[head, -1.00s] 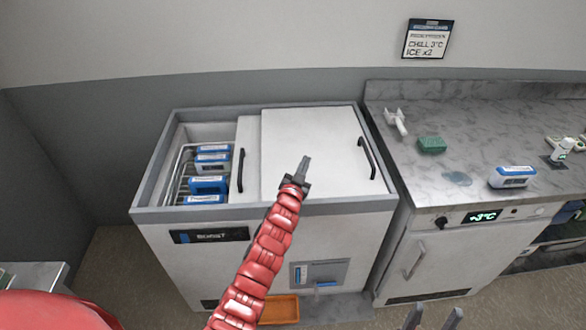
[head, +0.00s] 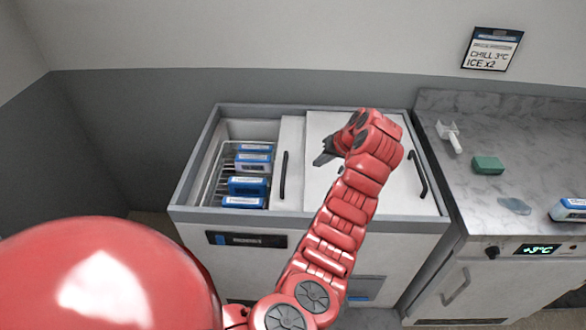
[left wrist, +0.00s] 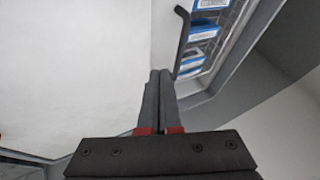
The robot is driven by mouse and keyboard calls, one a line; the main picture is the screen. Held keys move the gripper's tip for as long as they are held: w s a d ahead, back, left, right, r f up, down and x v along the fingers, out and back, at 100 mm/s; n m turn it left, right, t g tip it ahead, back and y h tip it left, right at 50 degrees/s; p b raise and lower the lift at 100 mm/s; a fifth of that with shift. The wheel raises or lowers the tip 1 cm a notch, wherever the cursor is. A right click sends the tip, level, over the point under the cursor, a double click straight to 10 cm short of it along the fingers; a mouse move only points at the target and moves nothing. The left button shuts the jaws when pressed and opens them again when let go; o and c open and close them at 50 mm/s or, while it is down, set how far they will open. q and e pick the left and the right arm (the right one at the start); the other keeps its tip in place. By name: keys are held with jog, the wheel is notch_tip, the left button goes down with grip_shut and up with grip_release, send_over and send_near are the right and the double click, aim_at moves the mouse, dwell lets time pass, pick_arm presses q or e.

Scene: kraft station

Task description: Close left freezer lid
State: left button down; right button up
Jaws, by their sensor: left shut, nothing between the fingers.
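The chest freezer (head: 190,214) has two white sliding lids. The left lid (head: 292,135) is slid right, mostly tucked under the right lid (head: 318,122), so the left bay is open. Its dark upright handle (head: 283,178) stands beside the opening. My left gripper (head: 322,159) is shut and empty above the right lid, to the right of the handle, its fingers pointing left. In the left wrist view the shut fingers (left wrist: 160,85) appear close to the handle (left wrist: 181,42); I cannot tell if they touch. My right gripper is not in view.
A wire basket with blue-and-white packs (head: 248,185) sits in the open bay. The right lid has its own dark handle (head: 418,175). A marble counter (head: 480,200) with a green block (head: 488,165) adjoins on the right.

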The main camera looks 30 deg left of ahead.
pick_arm(q)
jog(key=p, duration=0.4)
send_near(293, 189)
jog(key=w+a, duration=0.2)
jog(key=shift+w+f, duration=0.2)
jog(key=shift+w, duration=0.15)
jog(key=a, duration=0.1)
jog(key=s+a+p, duration=0.1)
jog(key=a+p, duration=0.1)
jog(key=shift+s+f, duration=0.3)
jog(key=shift+f, duration=0.1)
jog(key=shift+s+a+f, duration=0.15)
jog(key=shift+s+a, duration=0.1)
jog(key=shift+a, duration=0.1)
jog(key=shift+f, duration=0.1)
